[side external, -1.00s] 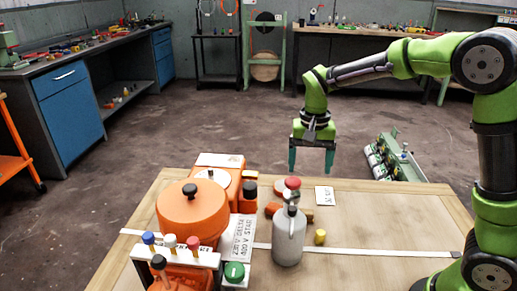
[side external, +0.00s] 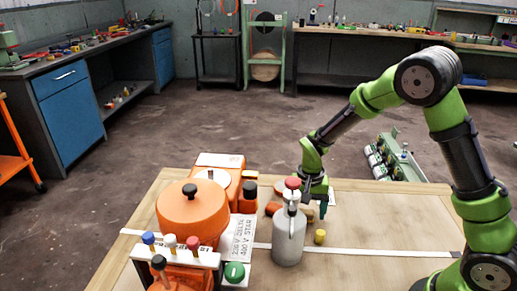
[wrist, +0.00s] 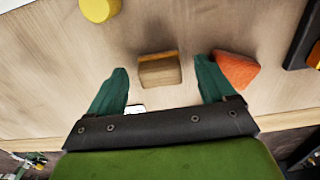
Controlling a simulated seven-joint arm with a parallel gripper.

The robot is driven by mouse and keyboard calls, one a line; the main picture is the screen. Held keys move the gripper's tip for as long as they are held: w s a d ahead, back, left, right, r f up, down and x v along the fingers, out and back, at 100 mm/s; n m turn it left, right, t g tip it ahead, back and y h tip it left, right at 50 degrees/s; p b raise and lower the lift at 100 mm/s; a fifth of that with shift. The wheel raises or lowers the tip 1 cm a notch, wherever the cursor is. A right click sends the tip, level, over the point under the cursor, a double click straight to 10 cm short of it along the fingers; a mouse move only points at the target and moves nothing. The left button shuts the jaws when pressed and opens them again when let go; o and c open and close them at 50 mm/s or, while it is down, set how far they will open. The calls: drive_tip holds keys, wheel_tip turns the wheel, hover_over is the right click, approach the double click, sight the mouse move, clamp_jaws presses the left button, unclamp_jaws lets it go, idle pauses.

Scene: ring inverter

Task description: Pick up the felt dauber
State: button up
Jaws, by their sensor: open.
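A small brown wooden block with a tan upper strip (wrist: 159,70), which looks like the felt dauber, lies on the bench between my spread fingertips in the wrist view. My gripper (wrist: 161,66) is open, with a gap on both sides of the block. In the side view my gripper (side external: 315,207) is low over the bench, behind and right of the grey bottle (side external: 288,238). The block (side external: 304,214) shows there only in part. How far my fingertips are above the bench is hard to tell.
An orange wedge-shaped piece (wrist: 236,70) lies close beside the right finger. A yellow cylinder (wrist: 99,8) stands apart at upper left. The red-topped bottle stands near my gripper. An orange machine (side external: 193,215) fills the bench's left. The bench's right side is mostly clear.

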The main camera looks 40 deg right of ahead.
sight(306, 211)
drive_tip(key=shift+f, duration=0.45)
drive_tip(key=shift+c, duration=0.3)
drive_tip(key=c, duration=1.1)
drive_tip(key=shift+c, duration=0.2)
drive_tip(key=shift+r, duration=0.15)
drive_tip(key=shift+r, duration=0.6)
wheel_tip(306, 211, up, 3)
drive_tip(key=shift+f, duration=0.2)
drive_tip(key=s, duration=1)
drive_tip(key=s+r, duration=0.1)
drive_tip(key=s, duration=0.5)
drive_tip(key=shift+a, duration=0.1)
